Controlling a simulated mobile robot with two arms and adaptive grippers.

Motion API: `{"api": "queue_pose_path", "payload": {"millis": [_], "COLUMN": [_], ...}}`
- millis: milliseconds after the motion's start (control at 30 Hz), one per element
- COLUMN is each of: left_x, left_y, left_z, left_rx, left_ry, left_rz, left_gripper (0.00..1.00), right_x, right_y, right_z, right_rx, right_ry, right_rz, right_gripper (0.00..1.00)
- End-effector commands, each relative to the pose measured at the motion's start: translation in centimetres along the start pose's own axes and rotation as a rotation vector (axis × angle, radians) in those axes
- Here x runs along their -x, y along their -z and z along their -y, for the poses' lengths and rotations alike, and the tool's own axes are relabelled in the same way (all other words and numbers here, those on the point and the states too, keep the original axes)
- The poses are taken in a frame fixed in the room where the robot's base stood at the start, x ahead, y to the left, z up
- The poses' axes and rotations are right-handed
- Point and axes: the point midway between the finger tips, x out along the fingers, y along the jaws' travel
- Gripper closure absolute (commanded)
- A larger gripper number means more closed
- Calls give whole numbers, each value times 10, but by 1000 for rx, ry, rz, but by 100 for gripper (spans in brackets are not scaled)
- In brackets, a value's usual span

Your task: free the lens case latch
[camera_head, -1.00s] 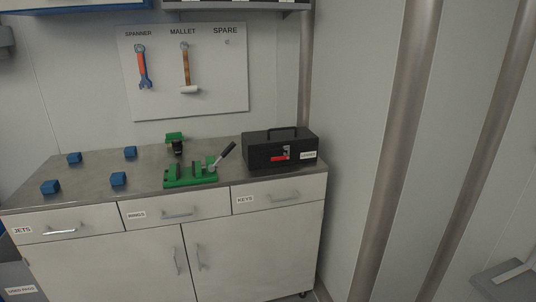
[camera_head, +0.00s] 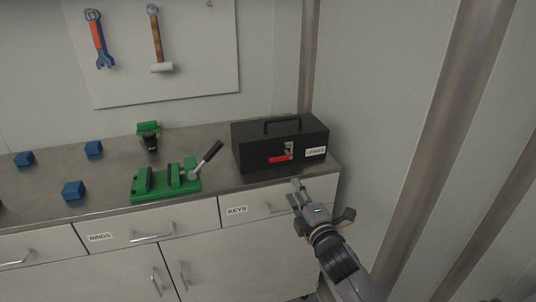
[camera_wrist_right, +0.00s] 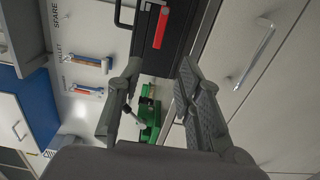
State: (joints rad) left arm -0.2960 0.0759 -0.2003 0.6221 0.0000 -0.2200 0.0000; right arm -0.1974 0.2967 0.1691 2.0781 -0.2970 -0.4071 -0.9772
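The lens case is a black box (camera_head: 255,157) with a top handle and a LENSES label, at the back right of the worktop. Its latch, with a red strip (camera_head: 280,158) and a silver piece above, is on the front face. In the right wrist view the case (camera_wrist_right: 122,42) and red strip (camera_wrist_right: 162,27) show at the top, ahead of the fingers. My right gripper (camera_head: 322,200) is open and empty, in front of the KEYS drawer, below and right of the latch and apart from it. Its two fingers (camera_wrist_right: 158,85) stand spread in the wrist view. My left gripper is not in view.
A green clamp-like fixture (camera_head: 165,183) with a raised lever stands left of the case. Several blue blocks (camera_head: 73,190) and a small black and green item (camera_head: 150,141) are further left. Drawers with handles line the front. A wall is close on the right.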

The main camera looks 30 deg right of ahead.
Motion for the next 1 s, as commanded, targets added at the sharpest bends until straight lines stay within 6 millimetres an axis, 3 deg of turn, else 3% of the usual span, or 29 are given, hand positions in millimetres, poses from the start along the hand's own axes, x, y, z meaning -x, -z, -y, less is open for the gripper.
{"api": "queue_pose_path", "payload": {"millis": [167, 333, 700, 1000], "left_x": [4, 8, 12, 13], "left_y": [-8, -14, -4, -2], "left_z": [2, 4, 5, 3], "left_rx": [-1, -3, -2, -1], "left_ry": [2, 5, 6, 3], "left_rz": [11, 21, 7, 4], "left_gripper": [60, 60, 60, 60], "right_x": [-25, -62, -140, -169], "right_y": [0, 0, 0, 0], "right_z": [-2, -2, -1, 1], "right_rx": [0, -3, -4, -4], "right_ry": [-2, -1, 0, 2], "right_rz": [1, 0, 0, -1], "right_gripper": [67, 67, 67, 67]}}
